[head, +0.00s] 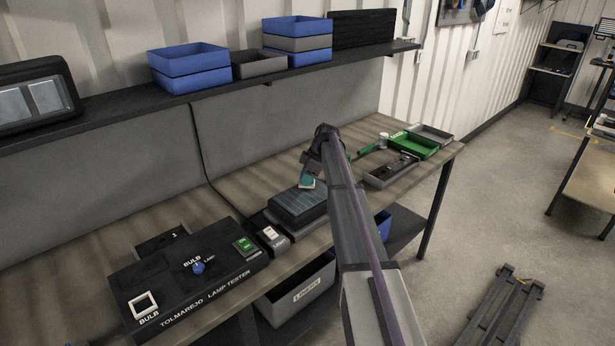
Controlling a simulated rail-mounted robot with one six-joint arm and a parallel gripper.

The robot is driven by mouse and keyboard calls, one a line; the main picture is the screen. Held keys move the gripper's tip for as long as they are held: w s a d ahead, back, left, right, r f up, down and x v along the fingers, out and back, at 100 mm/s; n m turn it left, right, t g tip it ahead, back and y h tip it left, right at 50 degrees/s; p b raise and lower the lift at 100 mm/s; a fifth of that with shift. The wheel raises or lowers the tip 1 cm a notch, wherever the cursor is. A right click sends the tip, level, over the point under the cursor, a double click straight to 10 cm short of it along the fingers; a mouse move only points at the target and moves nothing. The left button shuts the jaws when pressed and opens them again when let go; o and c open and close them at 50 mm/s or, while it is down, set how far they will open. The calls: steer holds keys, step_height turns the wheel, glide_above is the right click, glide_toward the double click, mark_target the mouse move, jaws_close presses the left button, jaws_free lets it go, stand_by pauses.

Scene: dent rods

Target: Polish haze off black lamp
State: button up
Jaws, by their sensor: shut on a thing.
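My gripper (309,171) is at the middle of the bench, seen from behind along my arm. It is shut on a small teal and white pad (306,184). The pad is just above or touching the far right part of a dark block with a ribbed, bluish-grey top (292,206); I cannot tell which. This block may be the black lamp; no label shows on it. My arm hides the block's right side. The fingers are small and partly hidden by the wrist.
The black lamp tester (195,277) and a dark unit with a white switch (272,236) stand left of the block. A green tray (414,146) and grey trays (391,172) lie at right. A shelf (120,101) with blue bins overhangs the back. The front bench strip is mostly clear.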

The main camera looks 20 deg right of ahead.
steer(key=shift+r+p, duration=2.35)
steer(key=shift+r, duration=0.4)
step_height(320, 180, up, 3)
steer(key=p, duration=0.3)
steer(key=shift+r, duration=0.15)
steer(key=shift+f, duration=0.2)
